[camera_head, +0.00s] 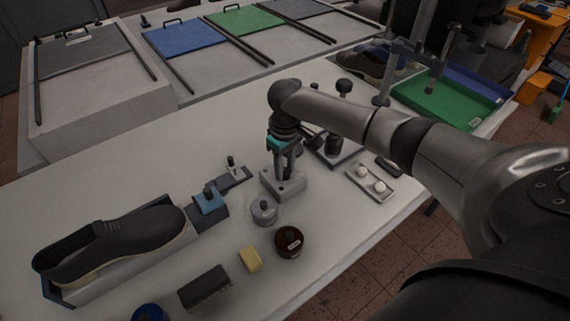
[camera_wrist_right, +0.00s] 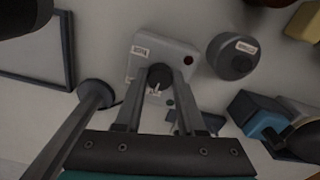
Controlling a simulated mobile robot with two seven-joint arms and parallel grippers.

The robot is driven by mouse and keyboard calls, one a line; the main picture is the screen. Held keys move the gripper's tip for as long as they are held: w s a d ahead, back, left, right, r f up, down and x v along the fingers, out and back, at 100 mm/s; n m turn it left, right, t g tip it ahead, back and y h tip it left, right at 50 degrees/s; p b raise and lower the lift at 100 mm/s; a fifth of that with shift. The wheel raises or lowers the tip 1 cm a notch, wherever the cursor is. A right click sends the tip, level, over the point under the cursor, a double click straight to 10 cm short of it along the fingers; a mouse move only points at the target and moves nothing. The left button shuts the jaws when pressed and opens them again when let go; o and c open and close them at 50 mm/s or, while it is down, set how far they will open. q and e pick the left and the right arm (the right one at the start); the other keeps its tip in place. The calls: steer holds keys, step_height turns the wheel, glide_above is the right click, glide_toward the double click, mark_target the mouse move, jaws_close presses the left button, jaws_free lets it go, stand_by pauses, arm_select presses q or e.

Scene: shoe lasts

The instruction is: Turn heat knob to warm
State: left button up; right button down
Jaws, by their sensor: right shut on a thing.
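A small light grey control box (camera_head: 287,187) sits on the white table near the middle of the head view. In the right wrist view the box (camera_wrist_right: 178,52) shows a label, a red round spot and a dark knob (camera_wrist_right: 159,76) with a pale mark. My right gripper (camera_head: 284,172) points down over the box, with its fingers on either side of the knob. In the wrist view the gripper (camera_wrist_right: 158,92) is shut on the knob. The knob is hidden behind the fingers in the head view. I cannot read the knob's setting. My left gripper is not in view.
A grey lidded tin (camera_head: 264,211) stands close in front of the box. A brown jar (camera_head: 289,242), a yellow block (camera_head: 250,259) and a dark brush (camera_head: 205,287) lie nearer. A black shoe (camera_head: 112,246) rests at left. A white tray (camera_head: 361,188) is at right.

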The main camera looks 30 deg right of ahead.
steer(key=m+p, duration=0.5)
steer(key=p, duration=0.2)
steer(key=shift+a+r+m, duration=0.1)
steer(key=shift+r+m, duration=0.1)
steer(key=shift+m, duration=0.2)
steer(key=shift+m+p, duration=1.15)
steer(key=shift+m, duration=0.05)
steer(key=shift+f+m+p, duration=0.15)
steer(key=shift+m+p, duration=0.55)
steer(key=shift+m, duration=0.9)
steer(key=shift+w, duration=0.1)
steer(key=c, duration=0.5)
jaws_free()
